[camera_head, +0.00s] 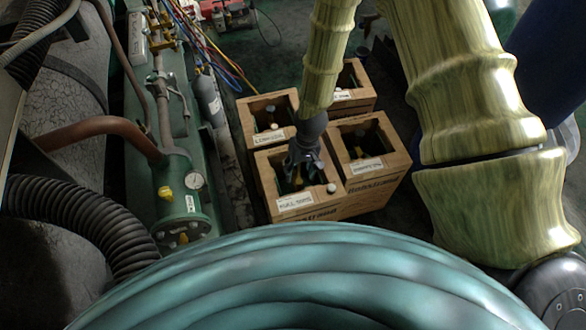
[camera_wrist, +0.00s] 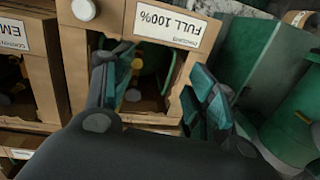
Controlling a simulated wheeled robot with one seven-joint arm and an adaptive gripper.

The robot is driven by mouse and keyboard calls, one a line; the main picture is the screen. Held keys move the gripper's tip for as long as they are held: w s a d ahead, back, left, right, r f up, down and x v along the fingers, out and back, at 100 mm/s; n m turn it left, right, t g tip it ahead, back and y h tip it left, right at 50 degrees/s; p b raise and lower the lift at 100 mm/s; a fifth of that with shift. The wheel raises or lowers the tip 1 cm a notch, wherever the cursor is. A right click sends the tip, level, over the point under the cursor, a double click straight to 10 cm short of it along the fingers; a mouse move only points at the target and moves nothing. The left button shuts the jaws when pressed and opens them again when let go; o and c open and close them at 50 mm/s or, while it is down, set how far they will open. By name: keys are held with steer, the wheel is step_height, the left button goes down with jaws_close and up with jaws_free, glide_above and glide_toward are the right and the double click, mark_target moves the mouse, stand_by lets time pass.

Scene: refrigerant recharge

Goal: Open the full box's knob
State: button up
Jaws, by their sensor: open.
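The full box (camera_head: 296,214) is a brown carton with an open top, at the front left of a cluster of boxes. Its upside-down label (camera_wrist: 170,25) reads FULL 100% in the wrist view. Inside its opening I see a dark green cylinder and small yellowish fittings (camera_wrist: 133,94); I cannot tell which part is the knob. A white round cap (camera_head: 331,187) sits at the box's right corner, also in the wrist view (camera_wrist: 84,10). My gripper (camera_head: 300,172) points down into the opening. Its fingers (camera_wrist: 158,68) are spread apart and hold nothing visible.
Another open box (camera_head: 376,188) stands against the right side, and two more (camera_head: 262,101) (camera_head: 354,72) stand behind. Green machinery with a gauge (camera_head: 194,181) and pipes stands to the left.

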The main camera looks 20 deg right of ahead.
steer(key=w+d+f+h+b, duration=0.2)
steer(key=w+f+b, duration=0.1)
steer(key=w+b, duration=0.8)
steer(key=f, duration=0.6)
steer(key=w+f+b, duration=0.1)
steer(key=f, duration=0.3)
steer(key=shift+a, duration=0.1)
steer(key=c, duration=1.1)
